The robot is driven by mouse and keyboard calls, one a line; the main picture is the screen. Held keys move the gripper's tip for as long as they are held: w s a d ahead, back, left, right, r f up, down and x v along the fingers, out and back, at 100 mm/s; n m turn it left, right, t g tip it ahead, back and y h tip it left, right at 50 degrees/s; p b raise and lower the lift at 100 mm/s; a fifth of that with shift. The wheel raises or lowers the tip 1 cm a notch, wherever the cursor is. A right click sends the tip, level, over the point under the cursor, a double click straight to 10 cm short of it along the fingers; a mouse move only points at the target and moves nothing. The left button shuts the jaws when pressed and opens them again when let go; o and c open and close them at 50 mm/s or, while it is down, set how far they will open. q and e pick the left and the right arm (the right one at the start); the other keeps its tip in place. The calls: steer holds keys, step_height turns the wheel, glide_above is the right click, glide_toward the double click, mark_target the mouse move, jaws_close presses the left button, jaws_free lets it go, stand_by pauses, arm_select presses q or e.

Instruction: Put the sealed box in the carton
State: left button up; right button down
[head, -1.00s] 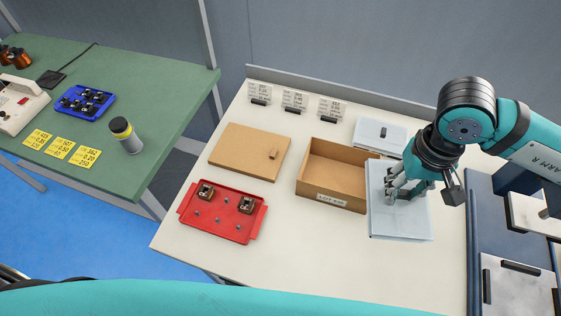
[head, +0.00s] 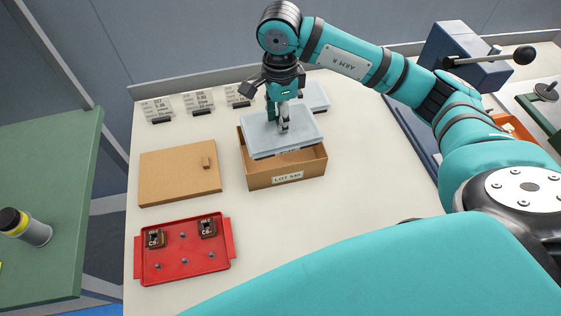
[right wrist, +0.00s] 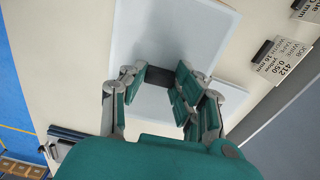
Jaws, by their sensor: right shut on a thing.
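A flat pale blue-grey box (head: 266,137) is in my right gripper (head: 283,124), which is shut on a dark grip on its top. The box is over the open brown carton (head: 287,178) and covers most of its opening. I cannot tell whether it touches the rim or hangs just above it. The carton stands upright with a lot label on its front wall. In the right wrist view, the fingers (right wrist: 165,82) close around the dark grip, with pale box surface below. The carton's inside is mostly hidden. My left gripper is not in view.
Another pale box (head: 316,97) lies behind the carton, partly hidden by my gripper. A brown board (head: 180,172) with a small knob lies left of the carton. A red tray (head: 187,266) with parts is in front. Cards (head: 198,103) stand at the back. Table right of the carton is clear.

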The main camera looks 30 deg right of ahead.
steer(key=shift+w+f+m, duration=0.1)
steer(key=shift+f+m, duration=0.2)
steer(key=shift+f, duration=0.05)
step_height(320, 180, down, 5)
steer(key=shift+d+f+p, duration=0.1)
steer(key=shift+p, duration=0.55)
step_height(320, 180, down, 4)
steer(key=shift+r+p, duration=0.2)
steer(key=shift+p, duration=0.15)
steer(key=shift+f, duration=0.35)
steer(key=shift+f, duration=0.1)
steer(key=shift+f, duration=0.15)
steer(key=c, duration=1)
jaws_free()
